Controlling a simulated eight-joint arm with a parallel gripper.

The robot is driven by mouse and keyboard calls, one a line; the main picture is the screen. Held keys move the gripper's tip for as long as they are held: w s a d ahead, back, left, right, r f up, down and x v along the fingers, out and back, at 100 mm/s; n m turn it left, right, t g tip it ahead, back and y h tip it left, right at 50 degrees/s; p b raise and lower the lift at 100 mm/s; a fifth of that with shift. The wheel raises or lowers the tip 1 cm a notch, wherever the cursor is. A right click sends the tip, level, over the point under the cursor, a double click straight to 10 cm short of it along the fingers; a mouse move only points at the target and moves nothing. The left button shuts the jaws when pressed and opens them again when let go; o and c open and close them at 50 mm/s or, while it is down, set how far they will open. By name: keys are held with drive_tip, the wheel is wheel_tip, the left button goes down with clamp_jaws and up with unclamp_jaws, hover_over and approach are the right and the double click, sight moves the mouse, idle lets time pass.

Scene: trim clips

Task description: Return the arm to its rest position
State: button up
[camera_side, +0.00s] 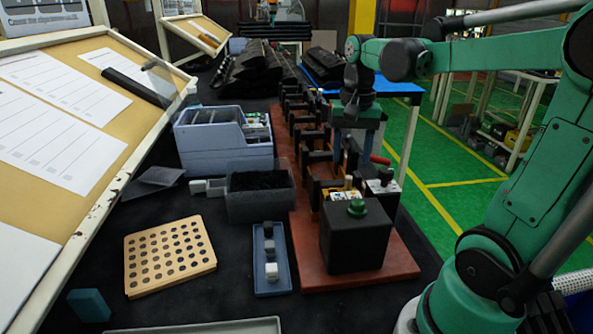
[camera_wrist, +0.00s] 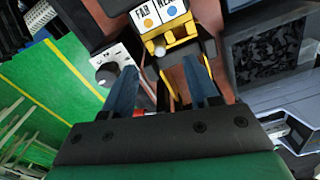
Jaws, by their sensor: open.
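My green arm reaches in from the right, and my gripper (camera_side: 353,148) hangs over the red-brown board (camera_side: 307,265), above its row of black fixtures (camera_side: 316,157). In the wrist view my gripper (camera_wrist: 162,88) shows two blue fingers spread apart with nothing held between them. Beyond the fingertips is a yellow and black fixture (camera_wrist: 182,42) with a label bearing an orange and a blue dot. I cannot tell whether the fingers touch it. No marked rest position shows.
A black box with a green button (camera_side: 357,238) stands at the board's near end. A white box with a black knob (camera_wrist: 112,68) is close left of the fingers. A grey bin of black pieces (camera_side: 262,205), a blue-grey bin (camera_side: 198,150) and a perforated wooden block (camera_side: 170,280) stand left.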

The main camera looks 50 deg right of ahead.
drive_tip(key=w+a+f+n+t, duration=0.1)
drive_tip(key=a+f+n+t, duration=0.1)
drive_tip(key=a+n+t, duration=0.5)
drive_tip(key=a+n, duration=0.5)
drive_tip(key=a, duration=0.2)
drive_tip(key=shift+w+f, duration=0.3)
drive_tip(key=shift+f, duration=0.05)
drive_tip(key=shift+o, duration=0.2)
